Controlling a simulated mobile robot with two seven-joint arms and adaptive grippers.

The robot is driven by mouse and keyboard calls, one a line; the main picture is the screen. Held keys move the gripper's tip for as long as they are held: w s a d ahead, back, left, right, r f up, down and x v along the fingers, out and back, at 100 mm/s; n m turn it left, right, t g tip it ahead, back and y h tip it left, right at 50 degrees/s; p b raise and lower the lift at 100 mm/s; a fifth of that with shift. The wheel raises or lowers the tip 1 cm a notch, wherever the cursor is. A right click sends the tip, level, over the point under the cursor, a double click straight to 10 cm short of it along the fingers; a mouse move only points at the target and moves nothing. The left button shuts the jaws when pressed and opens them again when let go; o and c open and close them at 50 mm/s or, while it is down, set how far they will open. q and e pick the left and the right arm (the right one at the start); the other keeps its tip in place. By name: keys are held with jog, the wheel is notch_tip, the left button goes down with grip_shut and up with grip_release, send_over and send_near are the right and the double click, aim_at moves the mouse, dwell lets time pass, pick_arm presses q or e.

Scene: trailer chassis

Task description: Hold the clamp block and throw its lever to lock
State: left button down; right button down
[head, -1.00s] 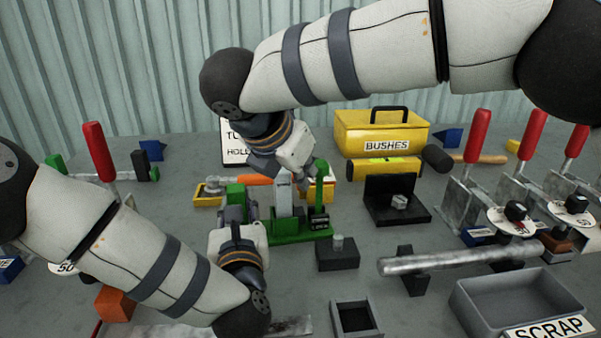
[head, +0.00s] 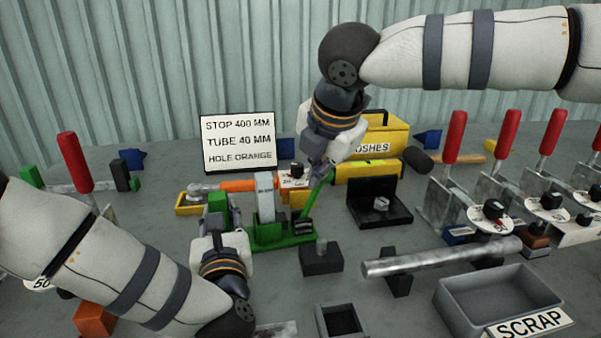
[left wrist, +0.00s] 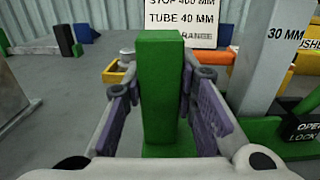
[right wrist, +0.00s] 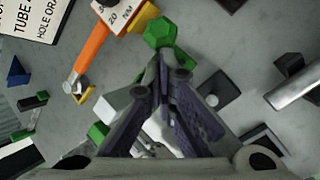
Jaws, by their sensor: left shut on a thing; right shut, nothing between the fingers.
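The clamp block has a green base (head: 268,238), a grey post marked 30 MM (head: 265,198) and a black plate lettered OPEN and LOCKED (left wrist: 303,122). Its green lever (head: 318,196) leans to the right in the head view. My left gripper (head: 217,212) is shut on the block's green upright, which stands between its fingers in the left wrist view (left wrist: 160,85). My right gripper (head: 318,165) is shut and empty at the lever's top end. In the right wrist view the lever's green knob (right wrist: 160,32) sits just beyond the closed fingertips; contact is unclear.
A sign (head: 238,142) and a yellow BUSHES box (head: 385,140) stand behind. An orange-handled tool (head: 250,185) lies behind the block. Right of it are a black block with a peg (head: 321,260), a grey tube (head: 440,257) and a SCRAP tray (head: 500,300).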

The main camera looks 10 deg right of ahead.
jog(key=d+f+m+y, duration=0.1)
jog(key=d+f+y, duration=0.2)
jog(key=d+y, duration=0.2)
jog(key=shift+w+d+f+m, duration=0.15)
jog(key=shift+w+d+m, duration=0.15)
jog(key=shift+d, duration=0.55)
jog(key=shift+a, duration=0.1)
jog(key=shift+s+a+f, duration=0.1)
jog(key=shift+a+f, duration=0.2)
jog(key=shift+a, duration=0.45)
jog(key=shift+r, duration=0.1)
jog(key=s+a+v, duration=0.1)
jog(key=a+v, duration=0.1)
jog(key=v, duration=1)
jog(key=shift+s+d+r, duration=0.25)
jog(key=shift+s+r, duration=0.1)
jog(key=shift+r, duration=0.1)
